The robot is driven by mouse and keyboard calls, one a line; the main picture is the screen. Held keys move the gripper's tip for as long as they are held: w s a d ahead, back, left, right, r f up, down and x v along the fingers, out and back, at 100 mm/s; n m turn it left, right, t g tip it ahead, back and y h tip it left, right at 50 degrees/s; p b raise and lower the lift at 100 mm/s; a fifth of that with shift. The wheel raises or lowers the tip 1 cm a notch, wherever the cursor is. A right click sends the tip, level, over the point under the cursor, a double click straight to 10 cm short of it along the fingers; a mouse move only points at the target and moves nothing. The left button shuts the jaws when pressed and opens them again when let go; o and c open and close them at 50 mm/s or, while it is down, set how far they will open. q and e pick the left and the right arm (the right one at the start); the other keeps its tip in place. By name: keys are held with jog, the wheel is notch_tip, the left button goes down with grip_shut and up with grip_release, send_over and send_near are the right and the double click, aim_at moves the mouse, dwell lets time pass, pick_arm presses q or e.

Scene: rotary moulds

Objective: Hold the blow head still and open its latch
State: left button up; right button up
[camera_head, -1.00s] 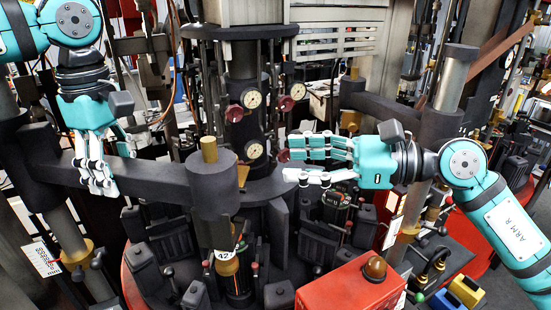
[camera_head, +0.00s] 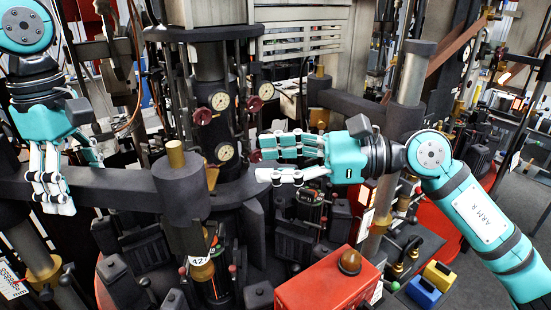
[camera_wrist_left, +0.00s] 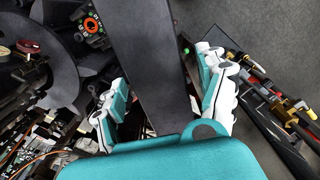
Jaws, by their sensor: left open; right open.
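The blow head is a dark horizontal arm (camera_head: 115,188) ending in a thick upright cylinder (camera_head: 182,188) with a brass pin (camera_head: 175,155) on top. A tag reading 42 hangs below on a brass-coloured part (camera_head: 202,270). I cannot make out the latch for certain; a small brass tab (camera_head: 212,176) shows behind the cylinder. My left gripper (camera_head: 73,180) is open, with fingers on both sides of the dark arm; the left wrist view shows the arm (camera_wrist_left: 150,70) between them. Contact is unclear. My right gripper (camera_head: 262,160) is open and empty, pointing left, right of the cylinder.
A red box (camera_head: 325,285) with an amber dome (camera_head: 349,262) stands in front, below my right gripper. Round gauges (camera_head: 224,152) and red knobs sit on the central column behind. Another dark arm (camera_head: 360,105) lies behind my right arm. Blue and yellow blocks (camera_head: 438,276) are at lower right.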

pick_arm(q)
notch_tip(320, 180, up, 8)
jog(key=shift+f, duration=0.2)
dwell(0.3)
jog(key=shift+f, duration=0.1)
